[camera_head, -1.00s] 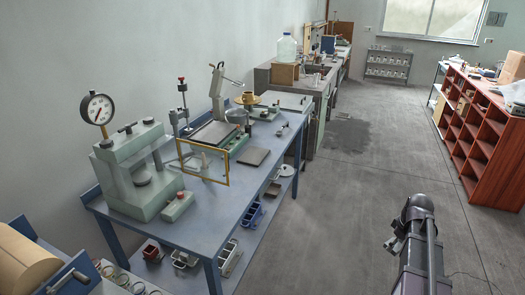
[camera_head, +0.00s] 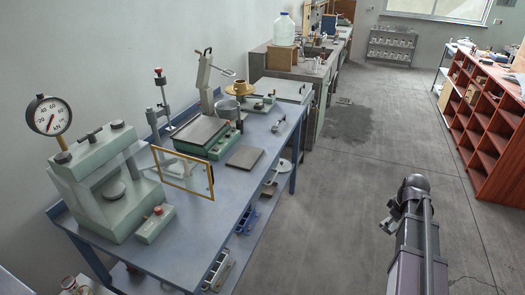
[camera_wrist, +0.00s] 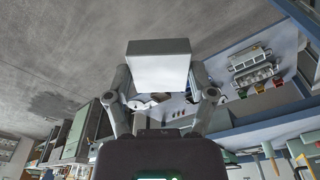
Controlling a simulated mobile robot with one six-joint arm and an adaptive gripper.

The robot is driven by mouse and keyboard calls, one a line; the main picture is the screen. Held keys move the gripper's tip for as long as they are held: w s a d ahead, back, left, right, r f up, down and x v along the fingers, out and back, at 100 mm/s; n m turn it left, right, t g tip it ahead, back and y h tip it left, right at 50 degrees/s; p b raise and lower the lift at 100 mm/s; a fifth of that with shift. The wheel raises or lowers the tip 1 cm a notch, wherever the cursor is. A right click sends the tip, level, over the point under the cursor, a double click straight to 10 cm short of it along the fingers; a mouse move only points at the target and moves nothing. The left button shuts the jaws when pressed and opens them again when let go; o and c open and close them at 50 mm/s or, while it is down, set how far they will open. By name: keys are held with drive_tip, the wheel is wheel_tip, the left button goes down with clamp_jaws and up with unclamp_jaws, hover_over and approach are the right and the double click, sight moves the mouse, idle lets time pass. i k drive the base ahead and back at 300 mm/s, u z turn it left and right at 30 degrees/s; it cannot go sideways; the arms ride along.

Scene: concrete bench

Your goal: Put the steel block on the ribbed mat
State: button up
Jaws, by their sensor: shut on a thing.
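My gripper (camera_wrist: 159,84) is shut on a pale grey steel block (camera_wrist: 158,66) in the wrist view, with one finger on each side of it. The block is held up off any surface, with floor and bench parts seen beyond it. In the head view my arm is at the lower right over open floor, and the block cannot be made out there. A dark, flat square (camera_head: 244,157), which looks like the ribbed mat, lies on the blue bench near its front edge. Its ribs are too small to tell. My gripper is well to the right of it.
The blue bench (camera_head: 228,190) also carries a green press with a dial (camera_head: 108,178), a yellow-framed clear screen (camera_head: 184,172), and a dark-topped green device (camera_head: 200,135). A red shelf unit (camera_head: 495,125) stands at right. The floor between is clear.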

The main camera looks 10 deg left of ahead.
sight(245, 156)
drive_tip(key=u, duration=0.25)
drive_tip(key=i, duration=0.55)
drive_tip(key=u, duration=0.75)
drive_tip(key=i, duration=0.45)
drive_tip(key=u, duration=0.25)
